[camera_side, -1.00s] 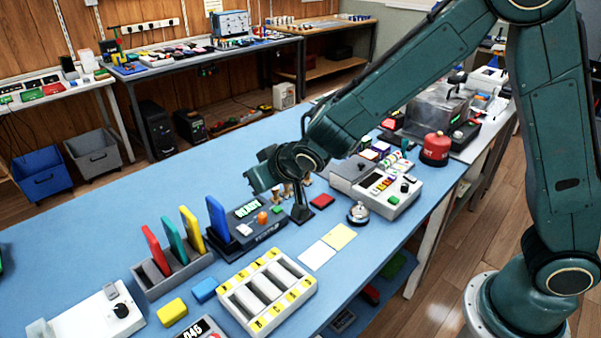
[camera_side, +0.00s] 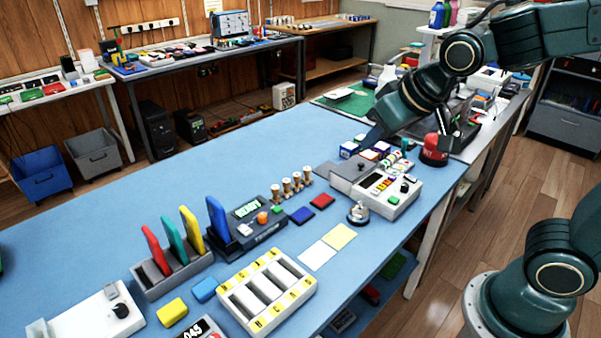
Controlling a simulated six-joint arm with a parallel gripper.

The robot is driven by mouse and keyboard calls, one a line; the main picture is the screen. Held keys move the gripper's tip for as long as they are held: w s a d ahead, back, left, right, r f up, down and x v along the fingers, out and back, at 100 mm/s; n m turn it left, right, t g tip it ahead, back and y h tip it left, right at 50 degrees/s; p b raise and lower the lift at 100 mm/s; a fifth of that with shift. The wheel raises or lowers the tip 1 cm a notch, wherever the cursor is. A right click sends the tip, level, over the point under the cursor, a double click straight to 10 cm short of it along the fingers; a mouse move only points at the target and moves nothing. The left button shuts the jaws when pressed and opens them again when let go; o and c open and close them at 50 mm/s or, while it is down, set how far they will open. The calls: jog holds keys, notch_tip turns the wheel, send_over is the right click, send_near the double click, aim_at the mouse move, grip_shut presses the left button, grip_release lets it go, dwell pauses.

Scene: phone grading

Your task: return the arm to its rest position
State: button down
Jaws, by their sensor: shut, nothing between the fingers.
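My gripper (camera_side: 452,142) is raised at the upper right, beyond the grey control box and close to the red round button (camera_side: 434,150) in the picture. It is shut and holds nothing; the fingertips are small and dark here. My arm is folded back toward the upper right edge. A blue phone (camera_side: 217,216) stands upright in the dark test station (camera_side: 262,230), whose screen is lit. A red phone (camera_side: 155,250), a teal phone (camera_side: 175,240) and a yellow phone (camera_side: 192,229) stand in the grey rack (camera_side: 152,290).
A white slotted tray (camera_side: 295,312) is at the front, with a yellow block (camera_side: 172,312) and a blue block (camera_side: 204,289) beside it. A silver bell (camera_side: 358,212) and grey control box (camera_side: 398,205) are at the right.

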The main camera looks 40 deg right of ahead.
jog(key=s+d+g, duration=0.1)
jog(key=s+d, duration=0.1)
jog(key=s, duration=1.1)
jog(key=shift+s+r+n, duration=0.4)
jog(key=shift+d, duration=0.1)
